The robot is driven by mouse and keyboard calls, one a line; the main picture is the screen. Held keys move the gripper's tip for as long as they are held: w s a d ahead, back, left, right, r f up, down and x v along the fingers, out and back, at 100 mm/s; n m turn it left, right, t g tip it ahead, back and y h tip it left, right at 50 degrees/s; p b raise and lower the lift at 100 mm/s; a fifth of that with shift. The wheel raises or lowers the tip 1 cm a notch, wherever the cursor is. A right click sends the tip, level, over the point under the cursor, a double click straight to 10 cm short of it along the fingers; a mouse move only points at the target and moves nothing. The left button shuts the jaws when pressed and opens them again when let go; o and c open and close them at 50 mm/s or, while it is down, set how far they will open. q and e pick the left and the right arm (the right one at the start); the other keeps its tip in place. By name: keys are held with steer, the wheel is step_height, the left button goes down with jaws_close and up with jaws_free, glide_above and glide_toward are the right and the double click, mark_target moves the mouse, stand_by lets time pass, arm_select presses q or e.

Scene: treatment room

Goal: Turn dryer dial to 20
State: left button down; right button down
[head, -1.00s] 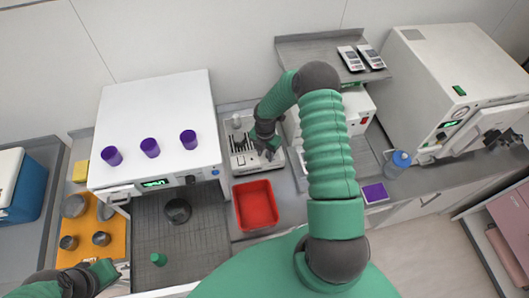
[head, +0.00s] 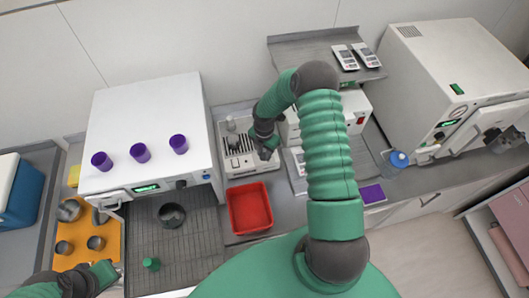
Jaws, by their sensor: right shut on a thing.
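A small white unit with dark slots (head: 237,163), which I take for the dryer, stands at mid-counter. My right gripper (head: 266,153) reaches down to its front right corner. It is shut on a small part there that I take for the dial. The gripper hides most of the dial, so its setting cannot be read. My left gripper (head: 103,273) is low at the left, away from the dryer; its finger gap is not clear.
A white oven (head: 150,105) with purple cups on top stands left of the dryer. A red tray (head: 250,207) sits just in front of the dryer. A blue-capped bottle (head: 398,160) is at the right.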

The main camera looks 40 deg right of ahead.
steer(key=m, duration=0.1)
steer(key=m+b, duration=0.1)
steer(key=m, duration=0.1)
steer(key=shift+a+f, duration=0.2)
steer(key=shift+f, duration=0.05)
steer(key=m+b, duration=0.2)
steer(key=m, duration=0.4)
steer(key=shift+s+a+b, duration=0.1)
steer(key=shift+b, duration=0.25)
steer(key=m+b, duration=0.1)
steer(key=m, duration=0.3)
steer(key=shift+m, duration=0.4)
steer(key=m+b, duration=0.1)
steer(key=m, duration=0.2)
steer(key=shift+r, duration=0.15)
steer(key=shift+r+m+b, duration=0.1)
steer(key=shift+m+b, duration=0.3)
steer(key=shift+m, duration=0.6)
steer(key=shift+w, duration=0.2)
